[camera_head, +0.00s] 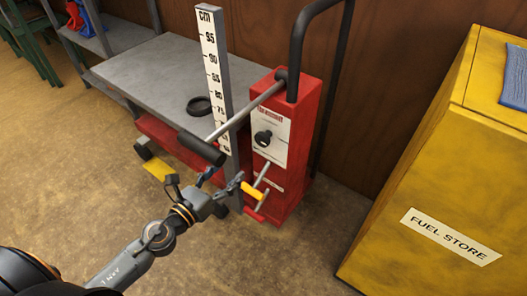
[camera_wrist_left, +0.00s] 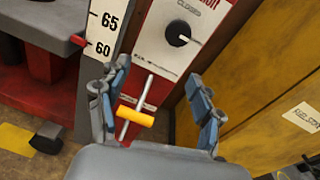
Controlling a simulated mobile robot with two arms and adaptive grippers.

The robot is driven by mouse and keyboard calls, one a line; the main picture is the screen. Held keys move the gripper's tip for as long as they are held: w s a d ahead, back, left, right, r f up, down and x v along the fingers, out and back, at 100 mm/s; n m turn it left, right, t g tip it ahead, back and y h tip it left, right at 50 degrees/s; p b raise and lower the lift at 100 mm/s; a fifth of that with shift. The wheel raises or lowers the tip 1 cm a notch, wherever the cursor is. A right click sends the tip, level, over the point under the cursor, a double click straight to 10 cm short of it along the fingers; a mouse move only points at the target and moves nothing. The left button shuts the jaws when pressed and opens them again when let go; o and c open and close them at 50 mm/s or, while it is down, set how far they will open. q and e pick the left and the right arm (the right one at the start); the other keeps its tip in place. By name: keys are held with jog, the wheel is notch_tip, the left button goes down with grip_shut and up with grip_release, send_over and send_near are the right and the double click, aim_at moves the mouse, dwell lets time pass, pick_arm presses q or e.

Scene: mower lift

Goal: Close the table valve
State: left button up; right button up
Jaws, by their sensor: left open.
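The table valve is a black round knob (camera_head: 264,138) on a white panel on the red lift column (camera_head: 295,150). In the left wrist view the knob (camera_wrist_left: 178,33) sits at the top, with the word CLOSED above it and a light mark pointing to its right. My left gripper (camera_head: 222,181) is open and empty, below and left of the knob in the head view, and apart from it. In the left wrist view its two fingers (camera_wrist_left: 158,75) stand wide apart, with a yellow-handled lever (camera_wrist_left: 136,116) showing between them. My right gripper is not in view.
A metal bar with a black grip (camera_head: 201,148) sticks out left above my gripper. A height scale (camera_head: 213,70) stands beside the grey table top (camera_head: 150,72). The yellow fuel store (camera_head: 440,180) is at right. Open floor lies between it and the lift.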

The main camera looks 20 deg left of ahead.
pick_arm(q)
notch_tip(320, 180, up, 2)
jog(key=d+m+h, duration=0.1)
jog(key=m, duration=0.1)
jog(key=p, duration=0.3)
send_near(260, 140)
jog(key=x, duration=0.3)
jog(key=shift+m+t, duration=0.3)
jog(key=x, duration=0.7)
jog(key=shift+d+f+p, duration=0.1)
jog(key=shift+f+p, duration=0.05)
jog(key=shift+p, duration=0.15)
jog(key=shift+w+d, duration=0.15)
jog(key=shift+w, duration=0.2)
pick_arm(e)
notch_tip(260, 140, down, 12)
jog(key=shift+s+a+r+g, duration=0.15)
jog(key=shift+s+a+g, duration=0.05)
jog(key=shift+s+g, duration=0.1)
pick_arm(q)
jog(key=c, duration=1.1)
jog(key=shift+c, duration=0.2)
